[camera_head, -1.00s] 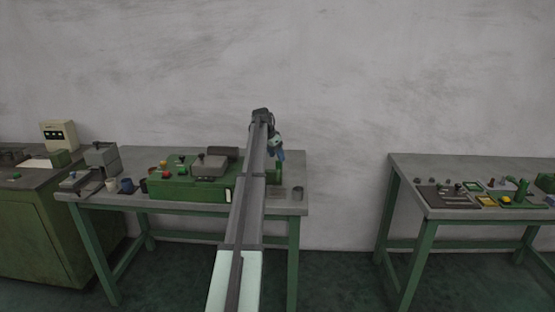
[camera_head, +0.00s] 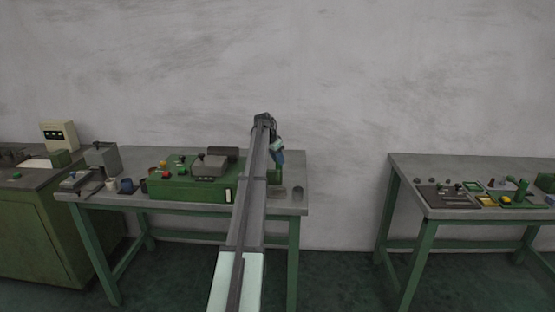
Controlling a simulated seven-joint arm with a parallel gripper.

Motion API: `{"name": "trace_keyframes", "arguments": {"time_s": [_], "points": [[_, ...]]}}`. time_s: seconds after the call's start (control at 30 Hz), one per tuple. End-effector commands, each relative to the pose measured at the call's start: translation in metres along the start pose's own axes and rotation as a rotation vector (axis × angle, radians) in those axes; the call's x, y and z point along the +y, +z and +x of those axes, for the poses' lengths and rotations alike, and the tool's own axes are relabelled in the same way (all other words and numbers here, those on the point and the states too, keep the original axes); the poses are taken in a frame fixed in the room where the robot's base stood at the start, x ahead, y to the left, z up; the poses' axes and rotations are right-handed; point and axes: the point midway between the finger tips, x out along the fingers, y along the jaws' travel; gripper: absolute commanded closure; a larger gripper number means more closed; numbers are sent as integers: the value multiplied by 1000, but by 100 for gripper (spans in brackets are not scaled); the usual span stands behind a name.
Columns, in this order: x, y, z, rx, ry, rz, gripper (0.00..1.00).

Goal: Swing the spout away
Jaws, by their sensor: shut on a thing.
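My gripper (camera_head: 279,158) is at the right end of the green machine (camera_head: 190,188) on the middle bench, low beside a short green post (camera_head: 275,175). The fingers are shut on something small. The thing held is too small and too covered to make out. I cannot pick out the spout for certain; it may be the held part at the machine's right end. My arm crosses in front of that end and hides part of it.
A green cabinet (camera_head: 45,225) stands at the left. Another bench (camera_head: 440,212) with small parts stands at the right, past a gap.

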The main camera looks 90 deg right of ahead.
Motion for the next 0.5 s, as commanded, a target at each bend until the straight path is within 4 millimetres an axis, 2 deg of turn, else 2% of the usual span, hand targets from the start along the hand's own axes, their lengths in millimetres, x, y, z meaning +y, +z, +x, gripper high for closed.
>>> {"name": "trace_keyframes", "arguments": {"time_s": [0.03,0.23,0.5], "points": [[0,0,0,0,0,0,82],[0,0,0,0,0,0,100],[0,0,0,0,0,0,100]]}}
